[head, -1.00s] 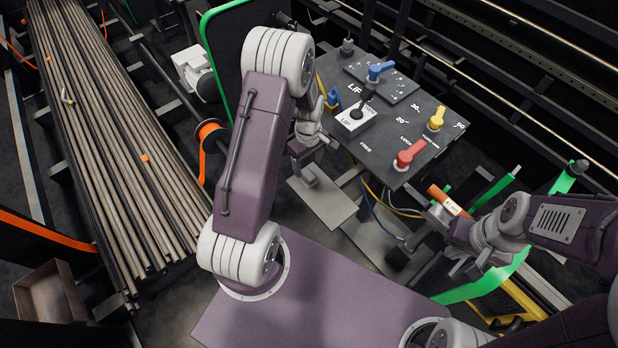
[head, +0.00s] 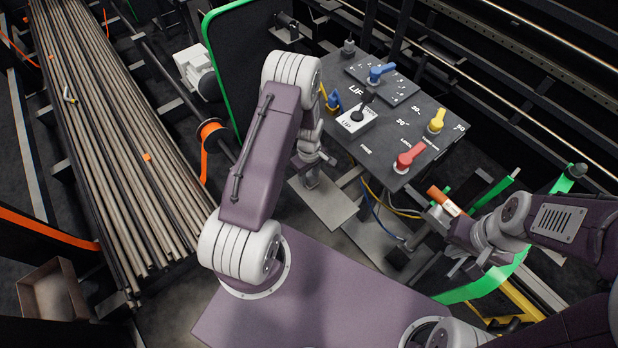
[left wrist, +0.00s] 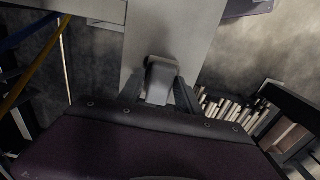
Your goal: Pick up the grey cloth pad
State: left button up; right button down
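The grey cloth pad (left wrist: 161,76) shows in the left wrist view as a small rounded grey piece over a pale grey plate (left wrist: 200,30). In the head view the pad (head: 312,179) is a small grey patch just below my left gripper (head: 317,163), partly hidden by it. In the left wrist view the dark fingers of my left gripper (left wrist: 161,92) stand apart, one on each side of the pad; contact is not clear. My right gripper (head: 456,266) is at the right in the head view, too small to read its opening.
A dark control panel (head: 385,125) with blue, yellow and red handles stands just beyond my left gripper. Yellow and blue cables (head: 388,208) hang beside the plate. An orange cylinder (head: 441,199) is near my right arm. Long pipes (head: 125,130) fill the left.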

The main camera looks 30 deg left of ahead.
aim_at(309, 174)
pick_arm(q)
jog(key=c, duration=0.6)
jog(key=shift+o, duration=0.2)
notch_tip(309, 174, up, 18)
jog(key=shift+b, duration=0.4)
